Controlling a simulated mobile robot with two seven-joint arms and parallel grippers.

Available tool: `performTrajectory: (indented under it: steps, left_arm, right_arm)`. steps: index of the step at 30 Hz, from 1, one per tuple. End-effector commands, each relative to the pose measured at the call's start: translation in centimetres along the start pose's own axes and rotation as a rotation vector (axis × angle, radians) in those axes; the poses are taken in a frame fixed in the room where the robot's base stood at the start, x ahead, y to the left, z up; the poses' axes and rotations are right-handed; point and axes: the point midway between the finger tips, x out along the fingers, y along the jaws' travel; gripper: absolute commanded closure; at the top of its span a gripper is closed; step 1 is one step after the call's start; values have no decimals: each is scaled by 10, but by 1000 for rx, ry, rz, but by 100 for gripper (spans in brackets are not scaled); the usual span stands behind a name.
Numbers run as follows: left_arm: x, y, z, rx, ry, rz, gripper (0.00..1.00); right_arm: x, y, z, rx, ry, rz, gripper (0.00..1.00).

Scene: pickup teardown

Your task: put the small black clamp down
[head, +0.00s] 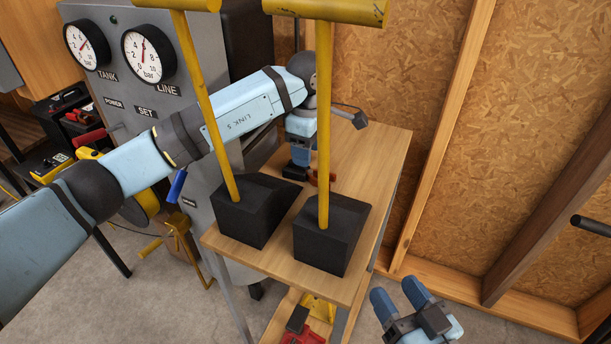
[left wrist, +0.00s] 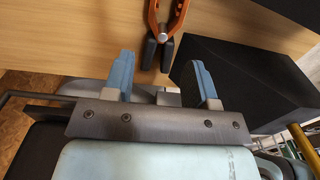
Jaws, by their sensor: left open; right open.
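In the left wrist view my left gripper (left wrist: 165,85) is open. The clamp's black ends point toward the gap between its fingers, and neither finger appears to grip it. No wholly black clamp can be made out. My right gripper (head: 400,297) is open and empty at the lower right, away from the table.
Two black wedge-shaped blocks (head: 323,240) (head: 242,216) with tall yellow poles stand on the front of the wooden table (head: 375,150), close to my left arm. A grey gauge panel (head: 150,85) stands at the left. The table's right strip is clear.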

Motion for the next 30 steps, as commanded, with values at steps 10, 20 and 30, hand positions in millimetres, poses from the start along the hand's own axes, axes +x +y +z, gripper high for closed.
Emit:
performTrajectory:
  steps: [10,20,30]
  left_arm:
    - [45,-2,6,0,-2,-2,48]
    - [51,-1,5,0,0,1,52]
    - [51,-1,5,0,0,1,83]
  right_arm:
    - [2,-13,-25,20,137,-53,44]
    - [2,-16,-30,25,160,-62,44]
    - [2,-15,-29,24,157,-60,44]
